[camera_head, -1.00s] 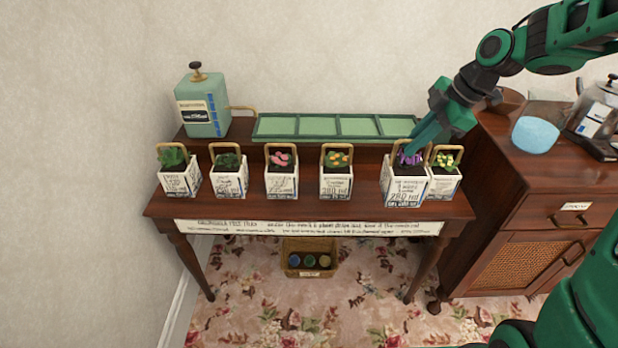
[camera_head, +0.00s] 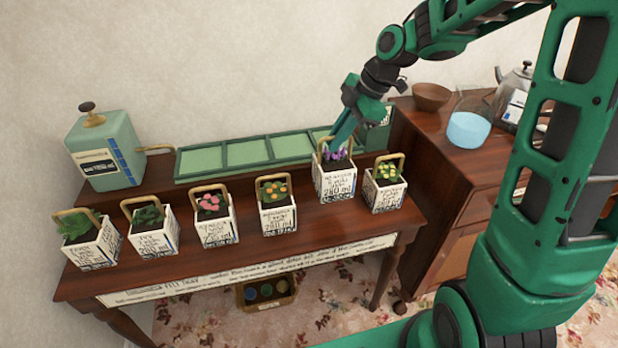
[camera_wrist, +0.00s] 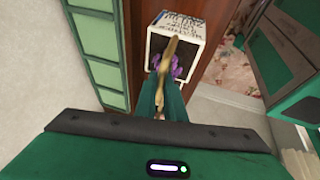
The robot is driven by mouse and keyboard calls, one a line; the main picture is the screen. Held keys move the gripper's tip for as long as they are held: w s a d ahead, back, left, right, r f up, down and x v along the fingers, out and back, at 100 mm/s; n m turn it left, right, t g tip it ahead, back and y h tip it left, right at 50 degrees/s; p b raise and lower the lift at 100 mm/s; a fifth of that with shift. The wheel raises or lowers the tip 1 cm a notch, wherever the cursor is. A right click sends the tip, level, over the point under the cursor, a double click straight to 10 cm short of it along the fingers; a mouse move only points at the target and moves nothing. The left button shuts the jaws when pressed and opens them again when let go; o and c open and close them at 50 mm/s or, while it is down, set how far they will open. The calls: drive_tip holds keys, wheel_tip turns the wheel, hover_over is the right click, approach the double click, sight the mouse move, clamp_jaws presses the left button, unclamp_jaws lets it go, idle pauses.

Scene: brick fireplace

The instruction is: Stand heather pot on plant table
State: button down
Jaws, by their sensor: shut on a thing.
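A white, lettered square pot with purple flowers (camera_head: 335,183), which fits heather, is at the plant table (camera_head: 240,250), second from the right in the row. My gripper (camera_head: 336,150) is shut on its arched tan handle, from above. The wrist view shows the pot (camera_wrist: 195,25) upright below the fingers (camera_wrist: 160,98), with the handle between them. The pot's base sits higher in the head view than its neighbours' bases, so it looks lifted or farther back; I cannot tell which. The small lettering is not readable.
A yellow-flowered pot (camera_head: 386,187) stands close on the right, an orange-flowered pot (camera_head: 276,206) on the left. Several more handled pots line the table. A green tray (camera_head: 250,153) and a green dispenser (camera_head: 105,150) are behind. A cabinet with a glass jar (camera_head: 469,128) stands right.

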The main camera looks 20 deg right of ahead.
sight(337, 161)
wheel_tip(337, 161, down, 9)
drive_tip(key=shift+r, duration=0.1)
drive_tip(key=c, duration=1.8)
unclamp_jaws()
drive_tip(key=shift+c, duration=0.2)
drive_tip(key=v, duration=1.2)
drive_tip(key=s+d+m+h, duration=0.1)
drive_tip(key=s+d+m, duration=0.3)
drive_tip(key=s+m, duration=0.4)
drive_tip(key=s+d+f+m+g+h, duration=0.1)
drive_tip(key=s+d+m, duration=0.3)
drive_tip(key=s+m, duration=0.4)
drive_tip(key=s+d+m+g+h, duration=0.1)
drive_tip(key=s+d+m, duration=0.3)
drive_tip(key=s+m, duration=0.4)
drive_tip(key=s+h, duration=0.1)
drive_tip(key=s, duration=0.4)
drive_tip(key=shift+d+f+m, duration=0.15)
drive_tip(key=shift+d+m, duration=0.25)
drive_tip(key=shift+s, duration=0.15)
